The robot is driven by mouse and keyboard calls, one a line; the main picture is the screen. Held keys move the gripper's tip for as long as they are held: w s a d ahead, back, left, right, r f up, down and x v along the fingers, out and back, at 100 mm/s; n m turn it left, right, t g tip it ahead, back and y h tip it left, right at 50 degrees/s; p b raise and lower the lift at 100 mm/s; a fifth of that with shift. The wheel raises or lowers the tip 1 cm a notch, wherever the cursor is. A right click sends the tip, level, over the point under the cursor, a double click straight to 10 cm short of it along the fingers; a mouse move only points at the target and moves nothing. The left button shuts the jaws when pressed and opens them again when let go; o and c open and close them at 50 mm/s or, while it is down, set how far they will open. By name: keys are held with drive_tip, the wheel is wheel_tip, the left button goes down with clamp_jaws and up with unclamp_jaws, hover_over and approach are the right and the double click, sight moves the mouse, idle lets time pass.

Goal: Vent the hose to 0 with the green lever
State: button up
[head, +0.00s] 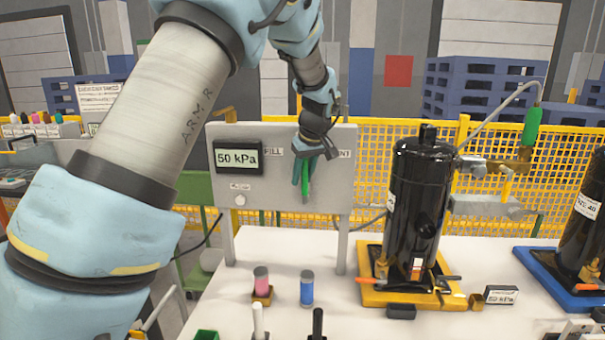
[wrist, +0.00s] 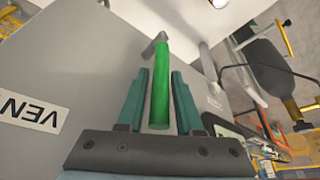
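The green lever (head: 305,186) hangs down from the front of the grey panel (head: 240,187), below the partly hidden labels. The display (head: 238,158) on the panel reads 50 kPa. My gripper (head: 303,172) is at the lever, pointing down it in the head view. In the wrist view the green lever (wrist: 161,85) stands between the two teal fingers of my gripper (wrist: 160,72), with a narrow gap seen on each side. The fingers look open around it. The hose (head: 500,112) runs from a green-handled fitting (head: 532,125) toward the black compressor (head: 418,200).
The compressor stands on a yellow pallet (head: 372,296) right of the panel. A blue pallet (head: 550,283) with another black compressor (head: 585,222) is at the far right. Pink (head: 261,278) and blue (head: 307,288) cylinders stand on the white table before the panel.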

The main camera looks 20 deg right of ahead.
drive_tip(key=shift+c, duration=0.2)
clamp_jaws()
idle(1.3)
